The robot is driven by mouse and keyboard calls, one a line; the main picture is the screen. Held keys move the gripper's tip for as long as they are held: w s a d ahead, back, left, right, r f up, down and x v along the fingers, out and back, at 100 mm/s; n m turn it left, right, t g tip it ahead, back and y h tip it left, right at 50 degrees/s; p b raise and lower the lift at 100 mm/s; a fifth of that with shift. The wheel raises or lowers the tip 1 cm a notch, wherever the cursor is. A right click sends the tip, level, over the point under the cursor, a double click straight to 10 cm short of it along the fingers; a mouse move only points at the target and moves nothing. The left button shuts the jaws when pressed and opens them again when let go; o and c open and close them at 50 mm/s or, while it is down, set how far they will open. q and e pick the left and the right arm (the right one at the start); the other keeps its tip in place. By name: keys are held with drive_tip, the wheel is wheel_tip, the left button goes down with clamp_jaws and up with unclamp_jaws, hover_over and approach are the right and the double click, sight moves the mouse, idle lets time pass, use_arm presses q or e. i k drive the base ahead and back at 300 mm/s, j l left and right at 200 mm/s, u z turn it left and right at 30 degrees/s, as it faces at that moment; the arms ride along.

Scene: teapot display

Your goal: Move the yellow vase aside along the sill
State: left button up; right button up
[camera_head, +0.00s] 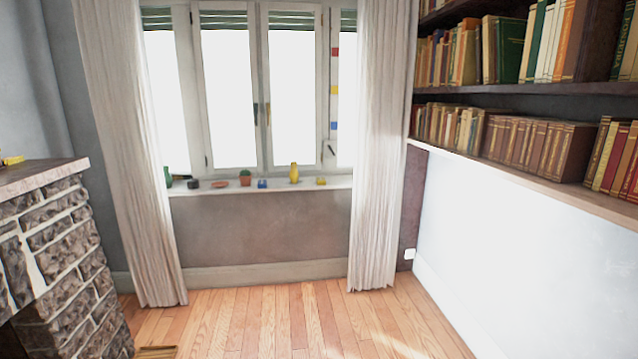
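The yellow vase (294,173) stands upright on the window sill (335,183), right of the sill's middle. It is small and slim, with a narrow top. A small blue object (262,184) sits to its left, and a low yellow object (321,181) sits to its right, both apart from it. Neither of my grippers shows in the head view. The sill is across the room, beyond open floor.
A potted cactus (245,178), a reddish dish (220,184), a dark round object (193,184) and a green item stand further left on the sill. White curtains (380,150) hang at both ends. A stone fireplace (60,250) is at left, bookshelves (520,90) at right. The wooden floor (290,320) is mostly clear.

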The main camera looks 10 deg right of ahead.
sight(336, 182)
drive_tip(key=i+z, duration=0.2)
drive_tip(key=z, duration=0.2)
drive_tip(key=i+j+z, duration=0.15)
drive_tip(key=z, duration=0.25)
drive_tip(key=i+j+z, duration=0.15)
drive_tip(key=z, duration=0.25)
